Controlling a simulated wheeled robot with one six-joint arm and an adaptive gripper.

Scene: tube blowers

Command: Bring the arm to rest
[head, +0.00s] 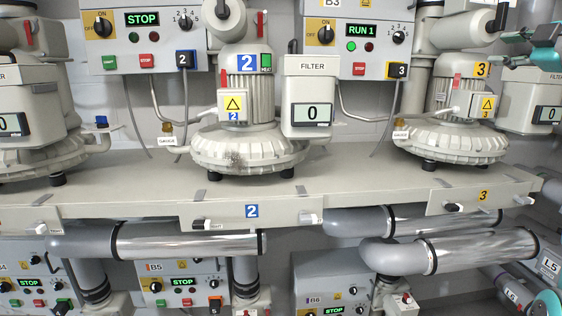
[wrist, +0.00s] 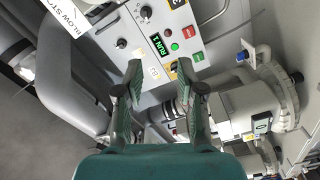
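My gripper (wrist: 160,80) is open in the wrist view. Its two teal fingers with dark pads stand well apart, and nothing is between them. Behind the gap is a grey control panel (wrist: 150,28) with a lit RUN 1 display, seen turned on its side. Most of the arm is outside the head view.
Blower 2 (head: 250,100) stands mid-bench, its panel (head: 150,42) reading STOP. A filter (head: 309,75) beside it reads 0. The bench (head: 350,180) has bare surface between the blowers. Silver pipes (head: 190,240) and more panels (head: 180,283) are below. A grey duct (wrist: 60,60) fills the wrist view's left.

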